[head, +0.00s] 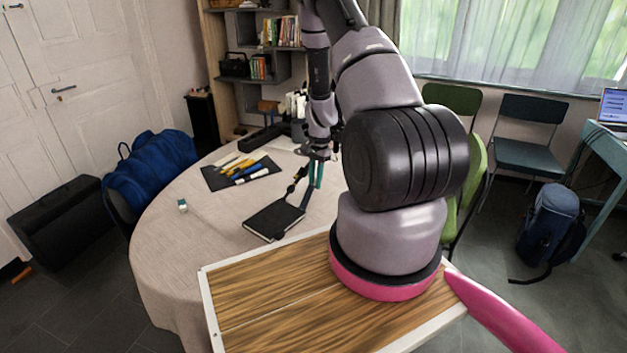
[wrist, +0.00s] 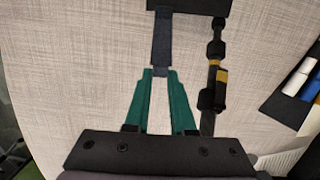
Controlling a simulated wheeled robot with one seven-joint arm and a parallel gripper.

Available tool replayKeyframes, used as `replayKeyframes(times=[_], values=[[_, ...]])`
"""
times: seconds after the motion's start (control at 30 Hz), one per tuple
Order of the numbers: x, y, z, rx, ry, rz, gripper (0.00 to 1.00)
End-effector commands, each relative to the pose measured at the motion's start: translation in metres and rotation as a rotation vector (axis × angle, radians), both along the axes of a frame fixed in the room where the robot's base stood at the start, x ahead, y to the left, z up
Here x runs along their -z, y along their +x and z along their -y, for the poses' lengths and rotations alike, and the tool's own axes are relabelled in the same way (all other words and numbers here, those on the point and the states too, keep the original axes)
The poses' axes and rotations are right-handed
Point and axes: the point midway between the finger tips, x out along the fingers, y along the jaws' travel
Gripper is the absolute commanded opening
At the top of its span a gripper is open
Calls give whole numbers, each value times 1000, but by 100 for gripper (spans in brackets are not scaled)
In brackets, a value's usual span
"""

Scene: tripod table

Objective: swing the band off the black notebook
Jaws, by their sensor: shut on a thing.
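The black notebook (head: 270,221) lies on the round cloth-covered table, and its edge shows at the top of the wrist view (wrist: 188,5). A dark band (wrist: 161,40) runs from the notebook's edge to my gripper (wrist: 160,73). My green fingers are shut on the band's near end, with the band stretched out straight between them and the notebook. In the head view my gripper (head: 315,185) is beyond the notebook, to its right. The far part of the band on the notebook is cut off in the wrist view.
A black jointed object with a yellow ring (wrist: 217,75) lies close right of my fingers in the wrist view. A dark mat (head: 215,182) with pens lies behind the notebook. A small green-and-white item (head: 182,206) is at the left. The cloth between them is clear.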

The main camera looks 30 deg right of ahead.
Motion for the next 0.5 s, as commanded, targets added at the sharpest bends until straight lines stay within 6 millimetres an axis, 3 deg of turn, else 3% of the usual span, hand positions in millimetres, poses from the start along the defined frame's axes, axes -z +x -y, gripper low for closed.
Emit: replayKeyframes(times=[0.43, 0.47, 0.5], values=[[1, 0, 3, 2, -3, 0, 0], [1, 0, 3, 2, -3, 0, 30], [1, 0, 3, 2, -3, 0, 45]])
